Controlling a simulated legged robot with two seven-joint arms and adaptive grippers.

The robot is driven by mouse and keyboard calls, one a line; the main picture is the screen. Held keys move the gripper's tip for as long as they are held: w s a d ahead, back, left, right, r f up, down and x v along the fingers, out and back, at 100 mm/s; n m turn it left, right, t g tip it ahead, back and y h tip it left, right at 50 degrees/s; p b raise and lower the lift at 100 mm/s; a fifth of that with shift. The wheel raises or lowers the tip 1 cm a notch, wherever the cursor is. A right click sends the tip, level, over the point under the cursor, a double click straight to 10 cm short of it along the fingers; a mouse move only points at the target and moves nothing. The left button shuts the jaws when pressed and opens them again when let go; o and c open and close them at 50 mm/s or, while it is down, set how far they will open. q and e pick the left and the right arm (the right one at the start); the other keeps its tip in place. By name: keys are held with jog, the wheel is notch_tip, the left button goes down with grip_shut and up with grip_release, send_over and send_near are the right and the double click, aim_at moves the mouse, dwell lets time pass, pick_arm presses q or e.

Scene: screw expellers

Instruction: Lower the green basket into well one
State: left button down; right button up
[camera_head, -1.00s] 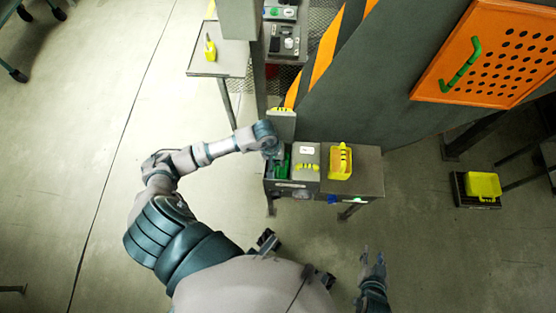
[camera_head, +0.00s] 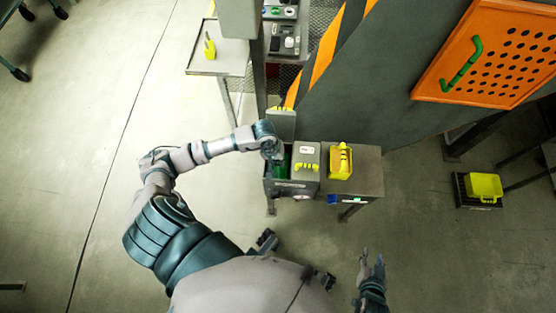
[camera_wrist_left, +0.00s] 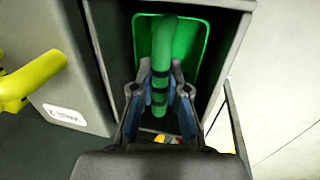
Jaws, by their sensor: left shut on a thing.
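The green basket (camera_wrist_left: 203,35) sits down inside the open left well of the bench unit, which I take as well one (camera_wrist_left: 229,40). The basket's rim is below the well's top edge in the left wrist view. My left gripper (camera_wrist_left: 163,92) is shut on the basket's upright green handle (camera_wrist_left: 162,45). In the head view my left gripper (camera_head: 272,152) is over this well and hides part of the basket (camera_head: 282,166). How far the basket is from the well's floor is hidden. My right gripper (camera_head: 373,256) is open and empty, low and away from the bench.
The well's lid (camera_head: 281,124) stands raised behind it. The neighbouring well has a closed grey lid (camera_head: 306,153) with a yellow handle. A yellow basket (camera_head: 340,168) stands on the bench to the right. A dark wall panel is behind.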

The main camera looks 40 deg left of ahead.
pick_arm(q)
jog(key=shift+f, duration=0.3)
jog(key=shift+f+b, duration=0.3)
jog(key=shift+b, duration=0.1)
jog(key=shift+d, duration=0.1)
jog(key=c, duration=0.7)
grip_release()
jog(key=shift+w+d+p+v, duration=0.15)
jog(key=shift+p+v, duration=0.3)
jog(key=shift+v, duration=0.35)
jog(key=shift+d+p+v, duration=0.15)
jog(key=shift+p+v, duration=0.3)
jog(key=shift+v, duration=0.4)
jog(key=shift+w+d+p+v, duration=0.1)
jog(key=shift+p+v, duration=0.35)
jog(key=shift+v, duration=0.35)
jog(key=shift+w+d+p+v, duration=0.15)
jog(key=shift+p+v, duration=0.3)
jog(key=shift+v, duration=0.4)
jog(key=shift+w+d+p+v, duration=0.15)
jog(key=shift+p+v, duration=0.25)
jog(key=shift+v, duration=0.45)
jog(key=shift+s+d+p+v, duration=0.15)
jog(key=shift+p+v, duration=0.3)
jog(key=shift+v, duration=0.4)
jog(key=shift+w+r, duration=0.1)
